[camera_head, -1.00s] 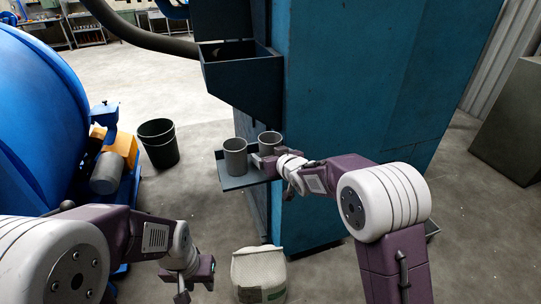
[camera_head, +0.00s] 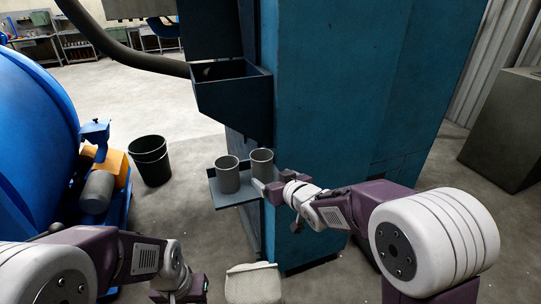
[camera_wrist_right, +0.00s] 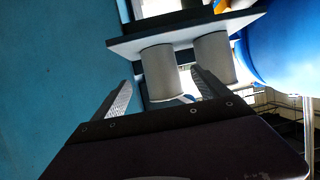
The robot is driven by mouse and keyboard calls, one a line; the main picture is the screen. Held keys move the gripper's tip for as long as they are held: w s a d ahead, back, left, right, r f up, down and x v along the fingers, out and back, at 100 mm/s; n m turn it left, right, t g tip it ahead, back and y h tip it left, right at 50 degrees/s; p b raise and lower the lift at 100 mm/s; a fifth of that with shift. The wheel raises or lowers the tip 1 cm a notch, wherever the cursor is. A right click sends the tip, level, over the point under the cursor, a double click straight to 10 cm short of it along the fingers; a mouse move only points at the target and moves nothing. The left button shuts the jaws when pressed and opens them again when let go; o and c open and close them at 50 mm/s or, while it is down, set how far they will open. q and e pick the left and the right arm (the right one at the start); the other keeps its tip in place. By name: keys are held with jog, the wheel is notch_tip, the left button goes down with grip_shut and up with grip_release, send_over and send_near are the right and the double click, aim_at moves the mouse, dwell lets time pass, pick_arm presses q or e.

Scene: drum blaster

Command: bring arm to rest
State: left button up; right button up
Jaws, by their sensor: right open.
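My right arm reaches in from the right in the head view. Its gripper (camera_head: 262,187) is at the right end of a small dark shelf (camera_head: 232,200), close to two grey cups. One cup (camera_head: 228,178) stands upright at the left and the other (camera_head: 261,164) at the right. In the right wrist view the gripper (camera_wrist_right: 160,78) is open with nothing gripped. The cups (camera_wrist_right: 159,72) and (camera_wrist_right: 214,58) show beyond its fingers. My left gripper (camera_head: 196,289) is low at the bottom of the head view, and its jaws are unclear.
A tall blue cabinet (camera_head: 335,110) with a dark hopper (camera_head: 232,95) stands behind the shelf. A blue drum (camera_head: 35,130) and black bucket (camera_head: 150,160) are at the left. A white sack (camera_head: 253,284) is on the floor in front. A grey box (camera_head: 510,135) stands at the right.

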jog(key=s+d+f+m+g+h, duration=0.2)
jog(key=s+d+f, duration=0.2)
jog(key=d, duration=0.2)
jog(key=s+d+f+m+g+h, duration=0.1)
jog(key=s+d+f+m+h, duration=0.2)
jog(key=d, duration=0.4)
jog(key=s+d+f+g, duration=0.1)
jog(key=s+f+g, duration=0.35)
jog(key=s, duration=0.45)
jog(key=s+d+f+g, duration=0.1)
jog(key=s+f+g, duration=0.3)
jog(key=s, duration=0.5)
notch_tip(320, 180, up, 15)
jog(key=s+p, duration=0.2)
jog(key=p, duration=1.4)
jog(key=shift+a+r, duration=0.15)
jog(key=shift+a, duration=0.1)
